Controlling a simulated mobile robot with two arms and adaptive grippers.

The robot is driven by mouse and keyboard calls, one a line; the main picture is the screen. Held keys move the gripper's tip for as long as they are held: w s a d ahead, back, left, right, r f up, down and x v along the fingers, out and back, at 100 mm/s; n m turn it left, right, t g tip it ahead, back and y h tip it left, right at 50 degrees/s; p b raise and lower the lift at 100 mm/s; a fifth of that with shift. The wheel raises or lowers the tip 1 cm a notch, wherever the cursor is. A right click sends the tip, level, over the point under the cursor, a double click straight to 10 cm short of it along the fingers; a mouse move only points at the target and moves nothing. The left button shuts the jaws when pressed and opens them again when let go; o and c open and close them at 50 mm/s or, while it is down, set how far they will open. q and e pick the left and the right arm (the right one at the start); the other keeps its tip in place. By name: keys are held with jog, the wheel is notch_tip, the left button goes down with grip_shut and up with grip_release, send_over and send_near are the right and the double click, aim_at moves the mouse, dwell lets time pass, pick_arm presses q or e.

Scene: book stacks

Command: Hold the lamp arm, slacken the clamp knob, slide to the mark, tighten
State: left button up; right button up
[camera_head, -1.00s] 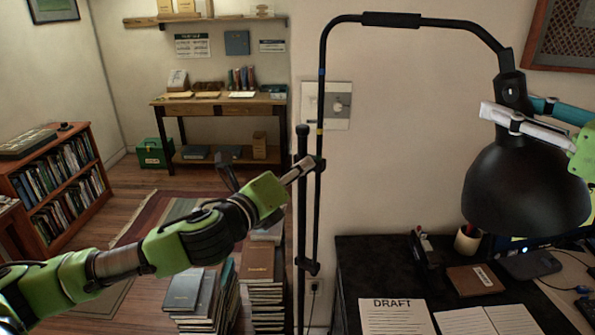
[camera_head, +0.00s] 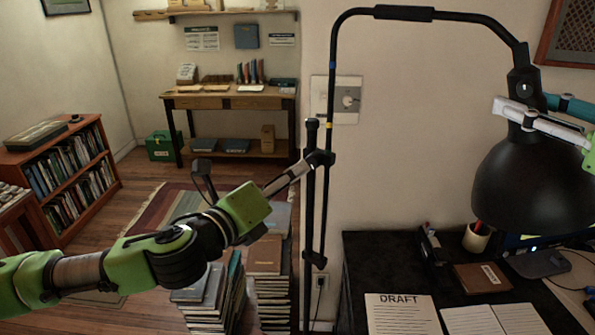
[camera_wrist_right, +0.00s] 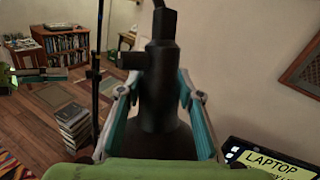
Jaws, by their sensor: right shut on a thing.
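The black desk lamp has a bent arm (camera_head: 403,13) and a large shade (camera_head: 533,185). Its thin tube carries a blue band (camera_head: 332,65) above and a yellow band (camera_head: 329,123) below. The clamp (camera_head: 321,157) joins this tube to the upright post (camera_head: 308,235), just below the yellow band. My left gripper (camera_head: 305,168) reaches its fingers to the clamp's left side; the knob is hidden or too small to make out, and so is any gap between the fingertips. My right gripper (camera_head: 528,118) is shut around the lamp neck (camera_wrist_right: 160,90), one finger each side.
A dark desk (camera_head: 365,262) holds a DRAFT sheet (camera_head: 402,314), an open book (camera_head: 490,320) and a pen cup (camera_head: 477,238). Book stacks (camera_head: 262,258) stand on the floor below my left arm.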

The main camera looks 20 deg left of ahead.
jog(key=shift+r, duration=0.2)
pick_arm(q)
jog(key=shift+s, duration=0.3)
pick_arm(e)
jog(key=o, duration=1.3)
jog(key=shift+f, duration=0.1)
jog(key=shift+d, duration=0.1)
jog(key=v, duration=1.1)
jog(key=shift+f, duration=0.1)
jog(key=shift+s+d, duration=0.25)
jog(key=shift+s, duration=0.1)
